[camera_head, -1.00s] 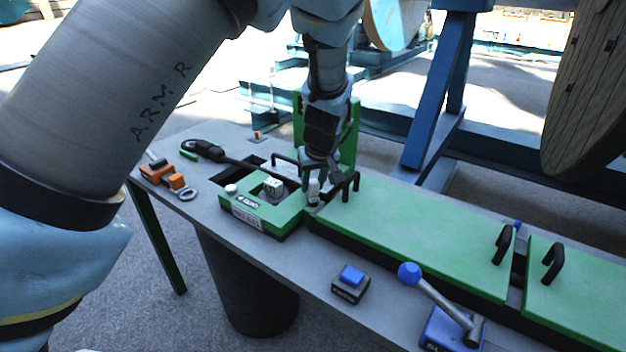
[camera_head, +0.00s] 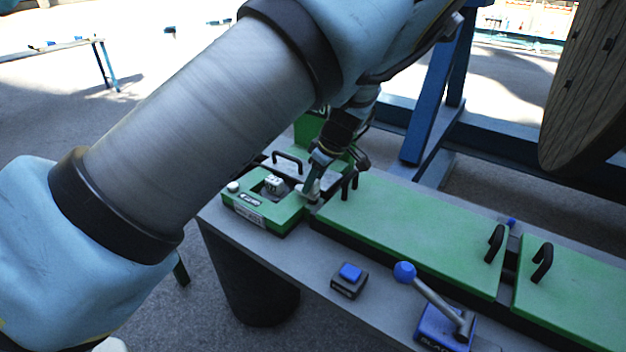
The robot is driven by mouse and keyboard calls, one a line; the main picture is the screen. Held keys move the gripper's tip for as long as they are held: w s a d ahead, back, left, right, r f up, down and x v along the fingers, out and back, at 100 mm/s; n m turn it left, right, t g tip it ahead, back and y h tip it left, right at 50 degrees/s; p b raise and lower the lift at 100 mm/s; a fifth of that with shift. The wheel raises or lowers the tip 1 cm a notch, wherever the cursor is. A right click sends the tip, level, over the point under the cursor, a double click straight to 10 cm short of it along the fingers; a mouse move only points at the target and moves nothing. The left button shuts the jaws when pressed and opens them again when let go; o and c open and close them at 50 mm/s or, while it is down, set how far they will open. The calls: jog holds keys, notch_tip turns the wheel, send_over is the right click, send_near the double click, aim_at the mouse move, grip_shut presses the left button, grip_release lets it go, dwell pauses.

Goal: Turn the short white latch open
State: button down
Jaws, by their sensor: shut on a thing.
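The short white latch (camera_head: 309,192) shows as a small pale piece at the right end of the small green box (camera_head: 285,217), next to the long green cover. My gripper (camera_head: 314,186) reaches down onto it from above and is shut on it. My gripper now leans, with its wrist tilted to the upper right. The fingertips and most of the latch are small and partly hidden, so the exact latch angle is hard to read.
Long green covers (camera_head: 410,225) with black handles (camera_head: 496,243) fill the right of the table. A blue-knobbed lever (camera_head: 432,292) and a blue button box (camera_head: 349,280) stand at the front edge. A wooden reel (camera_head: 588,90) stands behind.

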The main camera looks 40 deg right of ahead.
dwell(0.4)
jog(key=c, duration=0.6)
grip_release()
jog(key=shift+o, duration=0.2)
jog(key=b+v, duration=0.2)
jog(key=v, duration=0.8)
jog(key=shift+r+b, duration=0.35)
jog(key=shift+r, duration=0.05)
jog(key=shift+s, duration=0.15)
